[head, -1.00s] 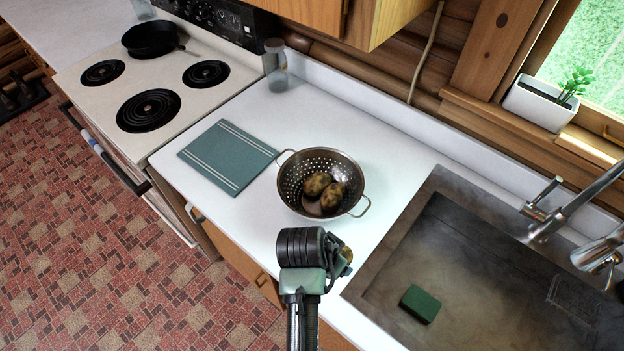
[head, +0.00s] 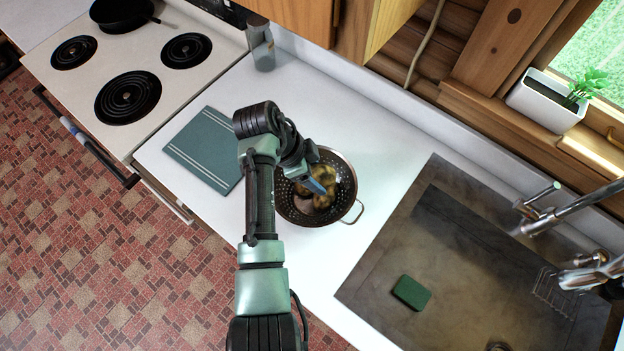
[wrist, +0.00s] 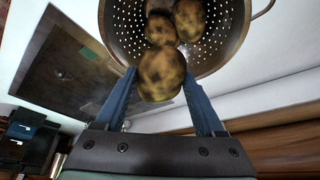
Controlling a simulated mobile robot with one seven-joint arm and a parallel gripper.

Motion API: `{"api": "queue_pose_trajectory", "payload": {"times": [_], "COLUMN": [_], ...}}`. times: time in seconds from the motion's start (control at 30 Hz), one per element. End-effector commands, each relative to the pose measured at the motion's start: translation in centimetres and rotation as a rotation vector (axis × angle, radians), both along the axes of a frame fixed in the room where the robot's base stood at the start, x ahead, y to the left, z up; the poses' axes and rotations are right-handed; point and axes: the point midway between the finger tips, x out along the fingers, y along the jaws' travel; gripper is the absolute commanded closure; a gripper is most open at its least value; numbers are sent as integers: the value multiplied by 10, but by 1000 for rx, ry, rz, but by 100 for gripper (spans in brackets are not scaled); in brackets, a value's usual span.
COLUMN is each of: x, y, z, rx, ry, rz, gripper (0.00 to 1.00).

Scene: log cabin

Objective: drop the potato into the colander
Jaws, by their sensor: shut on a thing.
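The metal colander (head: 345,163) stands on the white counter, with two brown potatoes (wrist: 189,18) inside it. One of them shows at the top middle of the wrist view (wrist: 160,29). My gripper (head: 320,188) is over the colander's opening. In the wrist view, its two blue fingers (wrist: 160,76) are shut on a third brown potato (wrist: 162,71), which appears in front of the colander (wrist: 238,30). The exact height of the held potato above the others cannot be told. My gripper and arm partly hide the colander's left side in the head view.
A teal striped board (head: 205,148) lies left of the colander, partly behind my arm. The sink (head: 440,250) with a green sponge (head: 411,293) is to the right. The stove (head: 90,100) is at upper left, and a shaker (head: 260,48) stands by the back wall.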

Motion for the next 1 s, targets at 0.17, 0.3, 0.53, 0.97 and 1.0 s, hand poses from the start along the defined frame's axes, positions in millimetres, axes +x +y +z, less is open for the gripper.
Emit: {"api": "queue_pose_trajectory", "payload": {"times": [0.17, 0.3, 0.53, 0.97, 1.0], "x": [0, 0, 0, 0, 0], "y": [0, 0, 0, 0, 0], "z": [-20, -37, -56, -56, -56], "rx": [0, 0, 0, 0, 0], "ry": [0, -1, -1, -1, -1], "rz": [1, 3, 2, 1, 2], "gripper": [89, 89, 89, 4, 0]}}
